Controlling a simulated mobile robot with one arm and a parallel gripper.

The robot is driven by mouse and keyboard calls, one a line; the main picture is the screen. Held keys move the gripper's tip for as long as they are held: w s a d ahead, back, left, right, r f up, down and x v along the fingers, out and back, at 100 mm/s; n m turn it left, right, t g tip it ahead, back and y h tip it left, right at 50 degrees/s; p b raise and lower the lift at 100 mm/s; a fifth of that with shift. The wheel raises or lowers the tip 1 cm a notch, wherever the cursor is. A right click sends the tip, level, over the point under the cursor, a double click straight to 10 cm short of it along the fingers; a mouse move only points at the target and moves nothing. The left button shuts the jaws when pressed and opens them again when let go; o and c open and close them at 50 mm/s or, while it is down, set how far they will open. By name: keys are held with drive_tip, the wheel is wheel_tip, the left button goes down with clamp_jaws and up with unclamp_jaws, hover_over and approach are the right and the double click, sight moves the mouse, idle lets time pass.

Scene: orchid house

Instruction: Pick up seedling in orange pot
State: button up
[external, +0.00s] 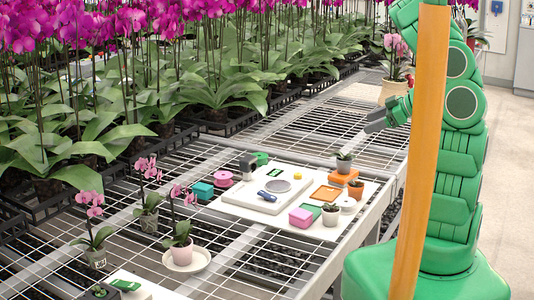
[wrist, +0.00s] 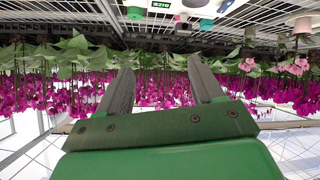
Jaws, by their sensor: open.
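A small seedling in an orange pot (external: 356,189) stands upright on the white board at the right part of the bench. My gripper (external: 376,120) is above and behind it in the external view, well apart from it, pointing left. In the wrist view my gripper (wrist: 163,78) has its two grey fingers spread wide with nothing between them. I cannot make out the orange pot in the wrist view.
Other seedlings in greyish pots (external: 344,167) (external: 330,216) stand close by. Tall magenta orchids (external: 210,80) fill the back.

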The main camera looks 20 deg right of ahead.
drive_tip(key=s+r+m+y, duration=0.2)
drive_tip(key=s+r, duration=0.1)
drive_tip(key=s, duration=0.2)
approach(355, 191)
drive_tip(key=w+f, duration=0.2)
drive_tip(key=w, duration=0.1)
drive_tip(key=shift+a, duration=0.35)
drive_tip(key=shift+x, duration=3.9)
drive_tip(key=shift+w+d, duration=0.1)
drive_tip(key=shift+w, duration=0.05)
drive_tip(key=shift+c, duration=0.2)
drive_tip(key=c, duration=0.7)
